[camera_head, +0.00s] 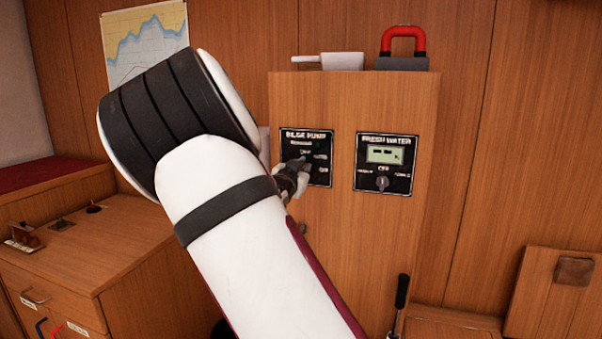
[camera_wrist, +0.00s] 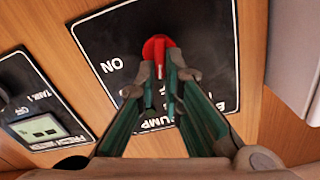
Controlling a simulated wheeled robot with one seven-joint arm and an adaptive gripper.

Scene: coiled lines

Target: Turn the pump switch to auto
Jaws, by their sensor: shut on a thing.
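The black bilge pump panel (camera_head: 322,140) is on the upper left of the wooden cabinet front. It also shows in the wrist view (camera_wrist: 208,22), turned nearly upside down, with an "ON" label left of the switch. The red pump switch (camera_wrist: 157,46) is on this panel. My gripper (camera_wrist: 161,88) is shut on the switch, with one fingertip on each side of it. In the head view my gripper (camera_head: 293,178) is at the panel's lower left and hides the switch. The fingers hide part of the lettering, and I cannot tell the switch's exact setting.
A fresh water panel (camera_head: 384,162) with a display and a knob is close by on the right. A red-handled object (camera_head: 403,48) and a pale box-like item (camera_head: 342,61) stand on the cabinet top. A wooden counter (camera_head: 75,245) is at the left.

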